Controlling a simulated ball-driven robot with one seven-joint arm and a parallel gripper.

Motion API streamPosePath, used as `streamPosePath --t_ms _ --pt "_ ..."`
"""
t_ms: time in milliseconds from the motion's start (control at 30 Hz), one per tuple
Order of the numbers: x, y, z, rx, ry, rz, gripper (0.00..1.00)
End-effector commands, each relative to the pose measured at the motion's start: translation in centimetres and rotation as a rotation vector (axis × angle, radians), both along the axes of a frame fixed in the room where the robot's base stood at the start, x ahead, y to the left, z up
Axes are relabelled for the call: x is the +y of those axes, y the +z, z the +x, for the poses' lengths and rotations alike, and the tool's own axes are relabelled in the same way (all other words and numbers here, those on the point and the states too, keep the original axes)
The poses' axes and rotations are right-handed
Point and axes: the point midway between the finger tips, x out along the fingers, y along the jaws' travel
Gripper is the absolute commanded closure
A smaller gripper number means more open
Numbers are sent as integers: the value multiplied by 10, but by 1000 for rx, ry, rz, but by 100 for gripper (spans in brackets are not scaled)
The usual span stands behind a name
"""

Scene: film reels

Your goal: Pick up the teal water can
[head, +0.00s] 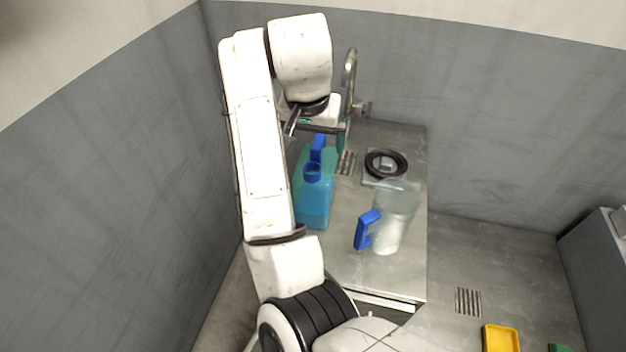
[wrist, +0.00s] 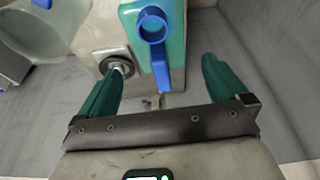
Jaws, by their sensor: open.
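The teal water can (head: 315,200) stands upright on the grey metal counter, with a blue spout ring and a blue handle on top. My arm is to its left, and my gripper (head: 318,133) is behind and above it in the head view. In the wrist view the can (wrist: 173,52) shows beyond my open gripper (wrist: 160,75), with its blue handle between the two green fingers. The fingers are apart and hold nothing. The can's left side is partly hidden by my arm in the head view.
A clear pitcher (head: 396,215) with a blue handle stands right of the can. A black ring (head: 386,163) lies behind it on the counter (head: 350,262). A metal tap (head: 350,68) rises at the back. A yellow tray (head: 500,338) is at lower right.

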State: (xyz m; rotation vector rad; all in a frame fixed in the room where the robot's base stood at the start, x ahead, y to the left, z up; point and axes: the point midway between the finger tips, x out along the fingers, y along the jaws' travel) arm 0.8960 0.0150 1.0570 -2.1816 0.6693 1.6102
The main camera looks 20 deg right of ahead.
Motion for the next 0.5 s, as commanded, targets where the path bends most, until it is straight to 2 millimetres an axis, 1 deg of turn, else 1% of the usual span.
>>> streamPosePath --t_ms 33,133,200,367,500 --pt "-2 -10 1 3 -1 -1 0" --pt "-4 -22 5 3 0 -1 0" --pt "-5 -29 7 2 1 0 0" --pt "-7 -37 9 0 1 1 0" --pt "-11 -53 13 4 0 0 0"
